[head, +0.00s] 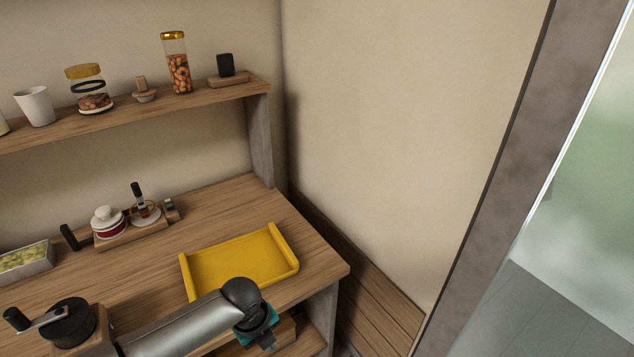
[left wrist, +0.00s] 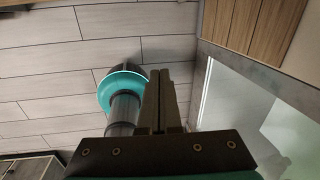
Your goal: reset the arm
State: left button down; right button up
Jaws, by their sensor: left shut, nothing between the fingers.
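My left arm reaches in from the bottom of the head view, in front of the wooden counter. Its left gripper (head: 267,342) hangs below the black joint and teal ring near the counter's front edge, small and partly out of sight. In the left wrist view my left gripper (left wrist: 161,72) has its two dark fingers together with nothing between them, over the tiled floor. My right gripper is in neither view.
A yellow tray (head: 232,262) lies empty on the counter (head: 150,255), just behind my arm. A hand grinder (head: 72,322) stands at the left front. A wooden stand with small pots (head: 107,222) is farther back. Jars (head: 177,70) and a white cup (head: 36,106) stand on the shelf.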

pick_arm(q)
jog(key=s+a+f+n+b, duration=0.1)
jog(key=s+f+n+b, duration=0.2)
jog(key=f+n, duration=0.35)
jog(key=s+a+f+n+t+b, duration=0.1)
jog(key=s+f+n+b, duration=0.2)
jog(key=f, duration=0.6)
jog(key=s+a+f+n+b, duration=0.2)
jog(key=s+f+n, duration=0.15)
jog(key=f, duration=0.45)
jog(key=s+a+f+n+b, duration=0.1)
jog(key=s+f+n, duration=0.3)
jog(key=s, duration=0.5)
jog(key=s+a+f+n+g+y+b, duration=0.1)
jog(key=s+f+n+b, duration=0.3)
jog(key=s+f, duration=0.4)
jog(key=s+a+f+n+b, duration=0.1)
jog(key=s+f+n+b, duration=0.2)
jog(key=s, duration=0.7)
notch_tip(320, 180, down, 3)
jog(key=shift+s+a+r+n, duration=0.1)
jog(key=shift+s+a+n, duration=0.25)
jog(key=shift+n, duration=0.65)
